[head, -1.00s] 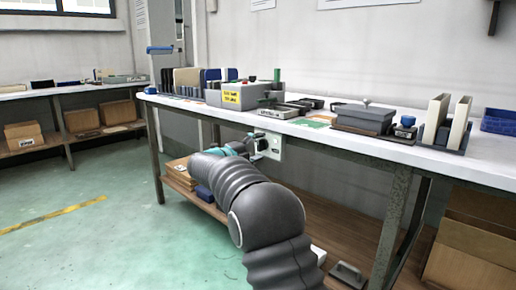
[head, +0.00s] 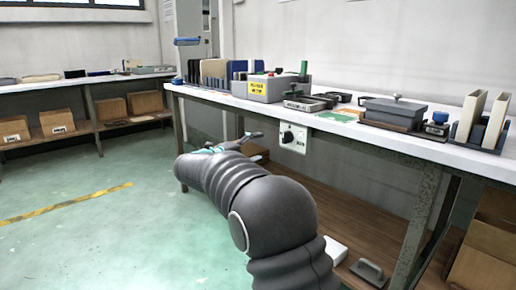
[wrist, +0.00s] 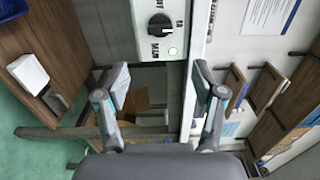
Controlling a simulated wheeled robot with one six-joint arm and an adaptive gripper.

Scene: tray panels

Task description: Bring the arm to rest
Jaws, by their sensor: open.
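My gripper (head: 243,142) is at the end of my dark grey arm, in front of the long bench and left of a light control panel (head: 293,138) on the bench's front edge. In the wrist view, my gripper (wrist: 162,88) has its two fingers wide apart with nothing held between them. The control panel (wrist: 147,40) is at the top of that view, beyond the fingertips, with a black knob (wrist: 160,25) and a small green-lit spot. My gripper stands clear of the panel. The fingertips are small and partly hidden by my arm in the head view.
The bench top (head: 208,93) holds a grey box with a yellow label (head: 265,87), a lidded grey container (head: 392,110) and upright panels in racks. A brown lower shelf (head: 345,200) runs beneath, with a grey handled piece (head: 369,270). Green floor (head: 100,240) is open at left.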

